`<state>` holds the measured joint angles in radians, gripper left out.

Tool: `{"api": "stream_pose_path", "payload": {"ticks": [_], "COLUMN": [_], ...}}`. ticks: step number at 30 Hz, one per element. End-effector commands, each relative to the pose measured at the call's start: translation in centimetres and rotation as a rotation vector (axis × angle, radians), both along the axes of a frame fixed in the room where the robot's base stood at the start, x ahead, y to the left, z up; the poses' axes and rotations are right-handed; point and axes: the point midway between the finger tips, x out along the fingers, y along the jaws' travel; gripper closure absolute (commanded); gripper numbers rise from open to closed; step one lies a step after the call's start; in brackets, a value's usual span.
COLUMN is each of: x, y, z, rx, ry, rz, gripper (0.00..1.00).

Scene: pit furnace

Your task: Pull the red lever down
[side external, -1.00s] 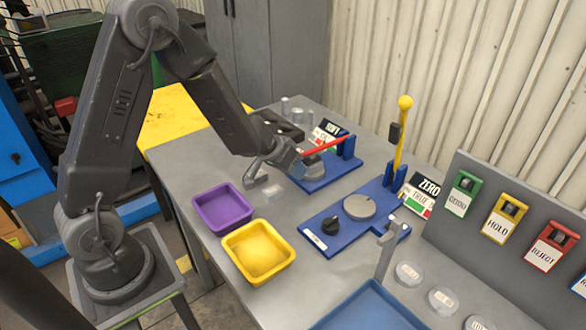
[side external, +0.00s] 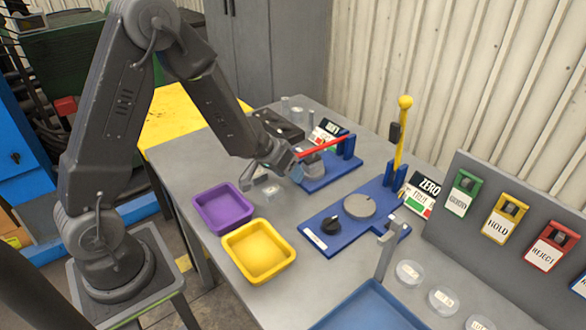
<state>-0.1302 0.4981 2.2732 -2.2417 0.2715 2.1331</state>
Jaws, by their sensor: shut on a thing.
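The red lever (side external: 325,147) belongs to the rear blue base (side external: 335,173) on the grey table. It lies nearly level, slanting slightly down from its blue upright bracket at the right toward my gripper. My gripper (side external: 293,160) is at the lever's left end and shut on it. The fingertips are small in this view, and the exact contact is partly hidden. A grey round part sits on the base under the lever.
A second blue base (side external: 335,228) with an upright yellow lever (side external: 402,130), a dial and a black knob stands in front. Purple (side external: 222,208) and yellow (side external: 259,251) trays sit at the left front. A grey panel with labelled switches stands right.

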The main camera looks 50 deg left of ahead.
Motion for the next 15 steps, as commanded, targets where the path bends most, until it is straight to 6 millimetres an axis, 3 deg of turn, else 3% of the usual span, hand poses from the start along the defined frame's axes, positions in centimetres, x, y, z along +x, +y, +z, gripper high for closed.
{"api": "stream_pose_path", "payload": {"ticks": [5, 15], "x": [-0.16, -0.3], "y": [0.32, 0.39], "z": [-0.18, -0.24], "rx": [0.003, 0.002], "ry": [0.008, 0.012], "rz": [0.01, 0.013], "gripper": [0.42, 0.42]}}
